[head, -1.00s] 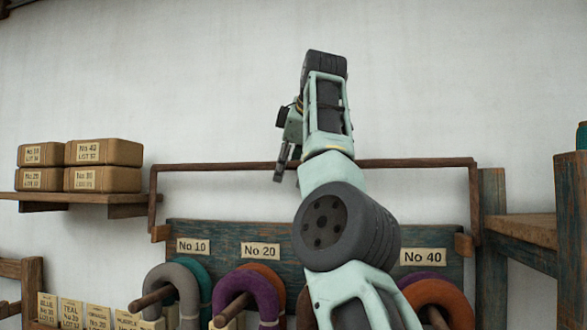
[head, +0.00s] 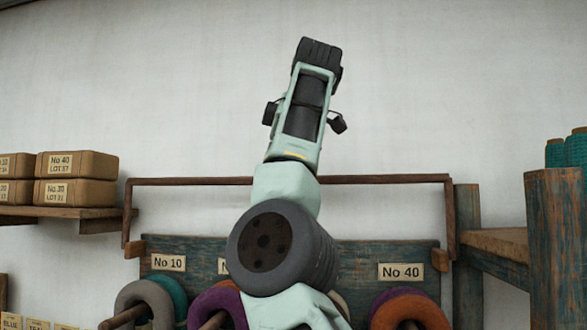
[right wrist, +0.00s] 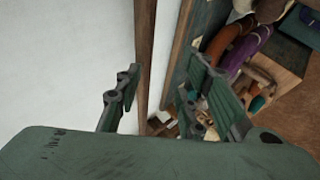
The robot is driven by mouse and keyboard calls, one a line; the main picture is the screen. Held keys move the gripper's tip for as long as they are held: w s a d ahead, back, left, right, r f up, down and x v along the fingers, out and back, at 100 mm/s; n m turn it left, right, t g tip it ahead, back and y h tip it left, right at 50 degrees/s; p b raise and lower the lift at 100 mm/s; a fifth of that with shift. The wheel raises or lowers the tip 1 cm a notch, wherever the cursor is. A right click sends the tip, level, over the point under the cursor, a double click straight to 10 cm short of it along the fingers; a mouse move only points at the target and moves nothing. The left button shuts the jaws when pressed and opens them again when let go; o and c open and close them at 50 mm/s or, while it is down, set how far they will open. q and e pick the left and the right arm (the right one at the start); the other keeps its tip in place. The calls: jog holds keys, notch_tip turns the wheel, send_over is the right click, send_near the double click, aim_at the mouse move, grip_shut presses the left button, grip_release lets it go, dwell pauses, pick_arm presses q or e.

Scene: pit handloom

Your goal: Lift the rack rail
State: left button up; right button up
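The rack rail (head: 390,179) is a thin dark brown bar with a downturned upright at each end. It runs level above the blue-green rack board (head: 360,260), in front of the white wall. My right arm hides part of its middle. My right gripper (head: 304,118) is upright above the rail line in the head view, a finger part showing on each side of the wrist. My left gripper is not in view.
Coloured yarn rings hang on pegs below the board, including an orange one (head: 408,310). Wrapped packages (head: 75,165) sit on a wall shelf (head: 95,221) at left. A wooden frame (head: 553,245) stands at right. The wall above the rail is clear.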

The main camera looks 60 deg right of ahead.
jog(key=s+a, duration=0.4)
jog(key=s, duration=0.2)
jog(key=shift+s+a, duration=0.25)
jog(key=shift+a, duration=0.15)
jog(key=shift+f, duration=0.1)
